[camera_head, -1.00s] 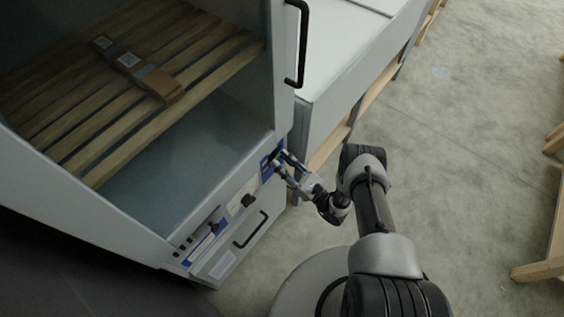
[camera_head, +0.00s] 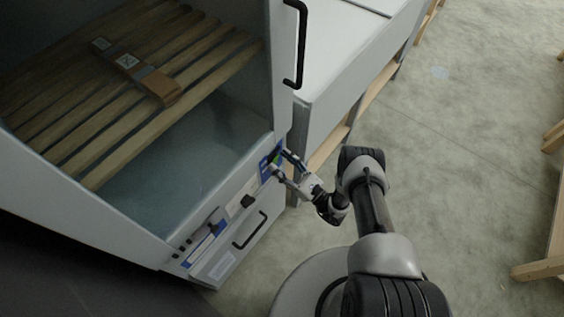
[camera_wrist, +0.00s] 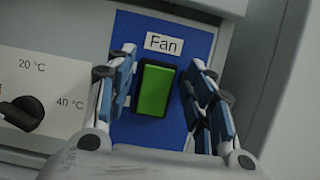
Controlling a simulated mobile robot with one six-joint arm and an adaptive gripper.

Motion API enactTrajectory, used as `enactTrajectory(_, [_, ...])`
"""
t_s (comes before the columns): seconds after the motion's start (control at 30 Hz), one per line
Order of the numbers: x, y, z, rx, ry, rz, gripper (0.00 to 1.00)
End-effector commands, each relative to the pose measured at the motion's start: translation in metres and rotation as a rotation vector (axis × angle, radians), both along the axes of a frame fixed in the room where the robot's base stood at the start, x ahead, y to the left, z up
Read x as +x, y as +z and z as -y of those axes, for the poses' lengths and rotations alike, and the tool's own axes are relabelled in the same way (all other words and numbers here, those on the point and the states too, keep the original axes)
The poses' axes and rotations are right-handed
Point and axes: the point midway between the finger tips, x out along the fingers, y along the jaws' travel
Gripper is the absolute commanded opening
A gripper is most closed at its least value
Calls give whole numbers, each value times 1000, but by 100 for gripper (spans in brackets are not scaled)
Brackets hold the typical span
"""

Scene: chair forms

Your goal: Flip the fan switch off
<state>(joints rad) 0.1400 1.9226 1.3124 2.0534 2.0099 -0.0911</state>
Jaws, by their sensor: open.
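The fan switch (camera_wrist: 155,90) is a green rocker in a black frame on a blue panel (camera_wrist: 203,44), under a white "Fan" label (camera_wrist: 164,43), in the wrist view. My gripper (camera_wrist: 158,84) is open, with one finger on each side of the switch. I cannot tell whether a finger touches the panel. In the head view my gripper (camera_head: 279,163) is at the cabinet's lower right front corner, in front of the blue panel (camera_head: 264,167), and the green switch (camera_head: 276,158) shows only as a small patch between the fingers.
A temperature dial (camera_wrist: 22,113) is left of the fan panel. A black knob (camera_head: 247,201) and a drawer handle (camera_head: 250,230) are on the cabinet front. A black door handle (camera_head: 299,45) is above. The slatted shelf (camera_head: 110,90) holds a wooden piece (camera_head: 137,72).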

Motion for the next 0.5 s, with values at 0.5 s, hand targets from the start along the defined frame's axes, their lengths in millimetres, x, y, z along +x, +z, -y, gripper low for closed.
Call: enactTrajectory(0.5, [-39,-27,51,0,-3,0,48])
